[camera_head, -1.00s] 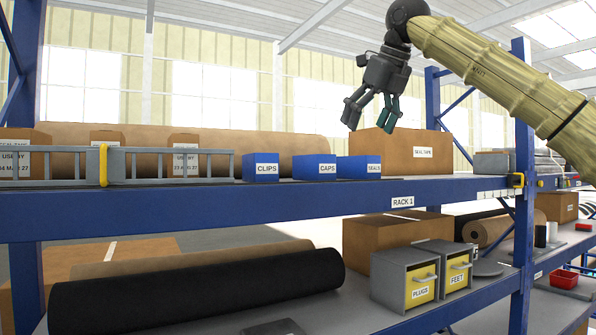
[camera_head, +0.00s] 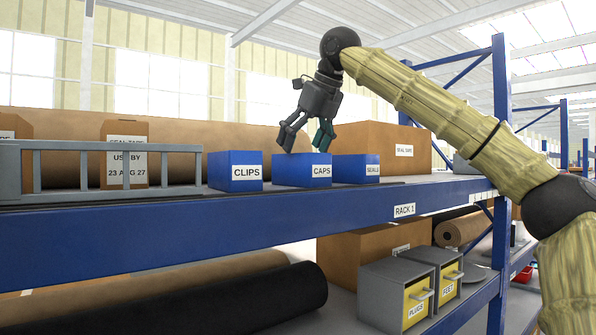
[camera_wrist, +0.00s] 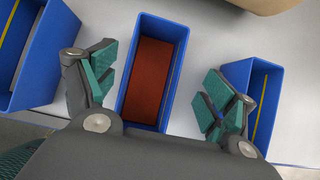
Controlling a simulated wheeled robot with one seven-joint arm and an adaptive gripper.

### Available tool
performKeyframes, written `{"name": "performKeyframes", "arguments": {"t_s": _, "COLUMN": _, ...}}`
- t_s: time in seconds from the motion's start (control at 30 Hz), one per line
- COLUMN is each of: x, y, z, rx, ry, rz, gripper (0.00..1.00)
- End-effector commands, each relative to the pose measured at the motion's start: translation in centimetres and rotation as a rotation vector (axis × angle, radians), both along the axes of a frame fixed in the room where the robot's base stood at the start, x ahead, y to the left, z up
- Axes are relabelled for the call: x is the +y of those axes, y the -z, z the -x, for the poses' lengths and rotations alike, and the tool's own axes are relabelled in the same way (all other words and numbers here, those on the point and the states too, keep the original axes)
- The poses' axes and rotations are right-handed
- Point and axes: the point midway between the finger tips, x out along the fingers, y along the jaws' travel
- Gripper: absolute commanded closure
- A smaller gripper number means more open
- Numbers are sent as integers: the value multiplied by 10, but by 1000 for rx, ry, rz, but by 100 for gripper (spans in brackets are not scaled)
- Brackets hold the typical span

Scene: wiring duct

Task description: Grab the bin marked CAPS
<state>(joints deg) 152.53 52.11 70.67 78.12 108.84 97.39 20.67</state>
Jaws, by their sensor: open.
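The blue bin marked CAPS (camera_head: 300,172) stands on the upper shelf between two other blue bins. In the wrist view the middle blue bin (camera_wrist: 181,33) lies between my fingers, and its inside shows a flat reddish-brown surface. My gripper (camera_head: 305,137) is open and empty, just above the CAPS bin in the head view. In the wrist view its green-padded fingers (camera_wrist: 160,90) are spread, one to each side of the middle bin, with gaps between pads and walls.
The CLIPS bin (camera_head: 235,172) stands close on the left and the SEALS bin (camera_head: 355,168) close on the right. A cardboard box (camera_head: 385,138) sits behind. A grey ladder (camera_head: 75,150) lies on the shelf at left. The RACK 1 beam (camera_head: 330,222) runs along the front.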

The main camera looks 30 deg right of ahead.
Motion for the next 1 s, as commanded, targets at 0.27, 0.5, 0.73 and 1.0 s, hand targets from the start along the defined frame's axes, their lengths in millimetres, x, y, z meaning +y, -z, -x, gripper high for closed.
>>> {"name": "performKeyframes", "arguments": {"t_s": 0.27, "x": 1, "y": 13, "z": -6, "rx": 1, "ry": 2, "rz": 1, "gripper": 16}}
{"name": "performKeyframes", "arguments": {"t_s": 0.5, "x": 7, "y": 38, "z": -12, "rx": 2, "ry": 0, "rz": 0, "gripper": 16}}
{"name": "performKeyframes", "arguments": {"t_s": 0.73, "x": 9, "y": 58, "z": -23, "rx": 0, "ry": 1, "rz": -1, "gripper": 16}}
{"name": "performKeyframes", "arguments": {"t_s": 1.0, "x": 9, "y": 60, "z": -24, "rx": -1, "ry": 1, "rz": -1, "gripper": 16}}
